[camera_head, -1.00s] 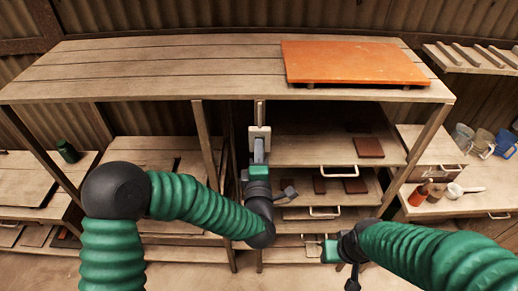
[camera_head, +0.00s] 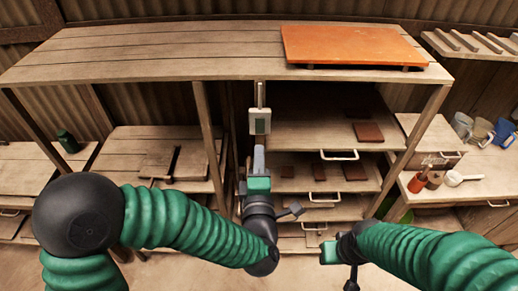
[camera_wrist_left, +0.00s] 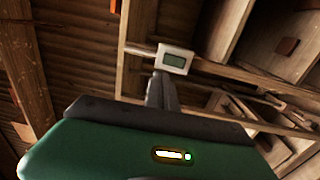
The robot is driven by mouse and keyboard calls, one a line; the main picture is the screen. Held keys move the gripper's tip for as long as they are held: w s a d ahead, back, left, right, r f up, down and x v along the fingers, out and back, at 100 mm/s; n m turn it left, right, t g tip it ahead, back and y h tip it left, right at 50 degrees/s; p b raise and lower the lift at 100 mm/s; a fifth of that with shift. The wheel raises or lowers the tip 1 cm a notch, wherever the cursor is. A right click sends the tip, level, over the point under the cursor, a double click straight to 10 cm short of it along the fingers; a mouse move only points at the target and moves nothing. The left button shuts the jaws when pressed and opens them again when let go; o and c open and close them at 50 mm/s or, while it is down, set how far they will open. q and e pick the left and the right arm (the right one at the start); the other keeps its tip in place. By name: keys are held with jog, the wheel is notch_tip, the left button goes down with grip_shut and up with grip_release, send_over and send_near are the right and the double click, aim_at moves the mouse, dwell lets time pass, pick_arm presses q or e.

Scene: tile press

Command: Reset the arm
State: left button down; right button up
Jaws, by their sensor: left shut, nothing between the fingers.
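My left gripper (camera_head: 259,158) is shut and empty. It points at a small pale box with a grey-green display (camera_head: 260,121) on the upright post of the shelf unit. A narrow gap shows between the fingertips and the box in the head view. In the left wrist view the shut dark fingers (camera_wrist_left: 161,88) stand just below the box (camera_wrist_left: 174,60). My right arm comes in from the right, low in front of the drawers. A green part of its wrist shows, but its fingers cannot be made out.
An orange board (camera_head: 350,45) lies on the wooden shelf unit's top (camera_head: 150,60). Brown tiles (camera_head: 368,132) lie on the shelves and drawers below, right of the post. A side bench (camera_head: 480,180) at right holds mugs and bottles. Open floor shows below.

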pick_arm(q)
jog(key=s+a+f+m+g+h+b, duration=0.1)
jog(key=s+a+f+m+g+b, duration=0.2)
jog(key=f+m, duration=0.4)
jog(key=s+a+f+m+g+h+b, duration=0.15)
jog(key=f+m+g, duration=0.3)
jog(key=f, duration=0.45)
jog(key=s+a+f+m+g+y+b, duration=0.1)
jog(key=s+a+f+m+g, duration=0.2)
jog(key=s+a, duration=0.4)
jog(key=s+a+f+m+g+y, duration=0.1)
jog(key=s+a+f+m+g, duration=0.2)
jog(key=s+a+f+g, duration=0.2)
jog(key=s+a+f, duration=0.1)
jog(key=s+a, duration=0.2)
jog(key=shift+a+b, duration=0.35)
pick_arm(e)
notch_tip(320, 180, down, 6)
jog(key=s, duration=0.1)
pick_arm(q)
jog(key=shift+d+m+y, duration=0.1)
jog(key=shift+m+y, duration=0.15)
pick_arm(e)
jog(key=shift+d, duration=0.1)
